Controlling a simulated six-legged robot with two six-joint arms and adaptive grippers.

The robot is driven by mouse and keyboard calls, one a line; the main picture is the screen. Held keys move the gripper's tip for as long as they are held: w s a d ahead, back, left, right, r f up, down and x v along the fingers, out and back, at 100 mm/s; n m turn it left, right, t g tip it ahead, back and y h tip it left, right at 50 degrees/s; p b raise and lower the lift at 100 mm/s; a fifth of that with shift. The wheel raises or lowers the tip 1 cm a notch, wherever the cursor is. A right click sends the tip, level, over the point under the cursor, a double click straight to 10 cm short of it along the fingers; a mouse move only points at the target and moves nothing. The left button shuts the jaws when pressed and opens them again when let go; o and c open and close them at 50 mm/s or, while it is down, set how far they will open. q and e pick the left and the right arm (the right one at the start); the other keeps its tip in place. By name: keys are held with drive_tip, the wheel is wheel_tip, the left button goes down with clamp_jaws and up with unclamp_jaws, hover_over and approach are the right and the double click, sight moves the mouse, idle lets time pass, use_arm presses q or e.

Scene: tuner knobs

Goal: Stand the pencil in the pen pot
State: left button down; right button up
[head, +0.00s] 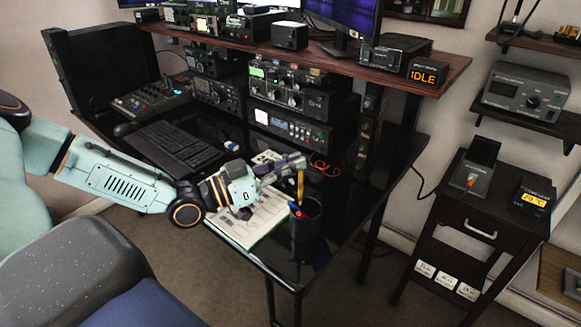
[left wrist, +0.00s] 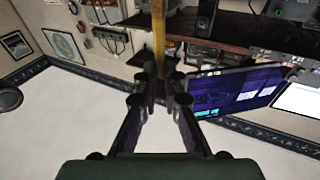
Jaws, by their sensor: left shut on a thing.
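The yellow pencil (head: 300,186) stands upright in the head view. My left gripper (head: 297,163) is shut on it near its upper part. In the left wrist view the pencil (left wrist: 159,38) runs up between the fingertips of the left gripper (left wrist: 160,82). The black pen pot (head: 308,240) stands near the front edge of the desk, directly below the gripper. The pencil's lower end is at the pot's mouth; I cannot tell how far inside it is. My right gripper is not in view.
A blue and red pen (head: 295,209) shows at the pot's rim. An open notebook (head: 245,222) lies left of the pot, under my arm. A keyboard (head: 180,150) and a stack of radios (head: 292,95) stand farther back. The glossy desk (head: 350,195) is clear right of the pot.

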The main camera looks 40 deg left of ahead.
use_arm(q)
drive_tip(key=shift+f+b, duration=0.55)
drive_tip(key=shift+f, duration=0.1)
drive_tip(key=c, duration=1.7)
unclamp_jaws()
drive_tip(key=shift+s+r, duration=0.15)
drive_tip(key=shift+c, duration=0.2)
drive_tip(key=shift+o, duration=1.4)
